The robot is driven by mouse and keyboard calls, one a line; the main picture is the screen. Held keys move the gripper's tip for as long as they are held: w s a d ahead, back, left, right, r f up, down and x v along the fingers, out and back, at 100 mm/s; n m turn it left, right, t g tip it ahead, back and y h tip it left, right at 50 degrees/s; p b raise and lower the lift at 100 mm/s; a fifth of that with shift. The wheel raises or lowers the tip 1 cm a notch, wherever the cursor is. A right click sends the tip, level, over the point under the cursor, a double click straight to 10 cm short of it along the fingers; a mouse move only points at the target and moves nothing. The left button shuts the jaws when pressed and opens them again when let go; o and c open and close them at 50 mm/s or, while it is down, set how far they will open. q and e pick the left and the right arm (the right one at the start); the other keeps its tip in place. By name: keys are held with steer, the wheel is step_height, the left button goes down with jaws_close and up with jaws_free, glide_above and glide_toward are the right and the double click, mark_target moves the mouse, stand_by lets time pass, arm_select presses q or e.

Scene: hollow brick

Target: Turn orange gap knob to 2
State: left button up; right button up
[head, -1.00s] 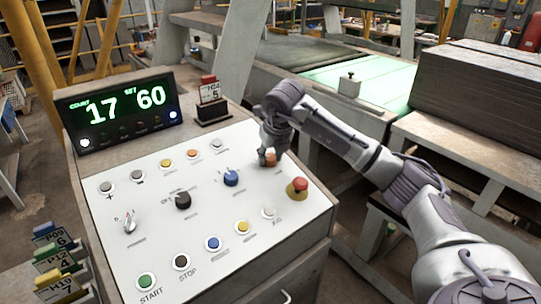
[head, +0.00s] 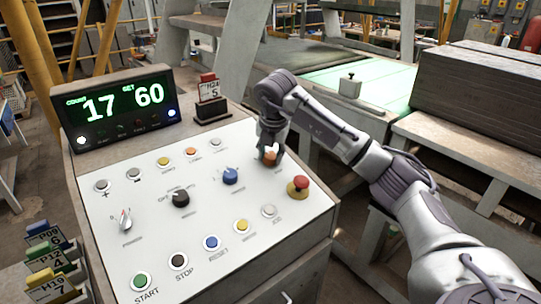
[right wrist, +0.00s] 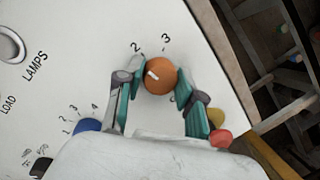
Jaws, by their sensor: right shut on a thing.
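The orange gap knob (head: 269,158) sits on the right part of the white control panel (head: 140,240). My right gripper (head: 270,152) comes down over it from above. In the right wrist view the orange knob (right wrist: 161,76) lies between the two teal fingers of the gripper (right wrist: 158,85), which is shut on it. A white mark on the knob points to the upper left. The printed 2 and 3 show above the knob; other numbers of its scale are hidden or unclear. My left gripper is out of view.
A blue knob (head: 230,176) is left of the orange one. A red mushroom button (head: 298,186) stands close below right. A black knob (head: 181,199) and several push buttons share the panel. The display (head: 120,107) reads 17 and 60.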

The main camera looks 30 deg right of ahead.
steer(key=shift+m, duration=0.7)
steer(key=shift+r, duration=0.1)
steer(key=o, duration=1.1)
steer(key=shift+o, duration=0.2)
steer(key=v, duration=1.1)
steer(key=shift+r, duration=0.4)
steer(key=shift+s, duration=0.1)
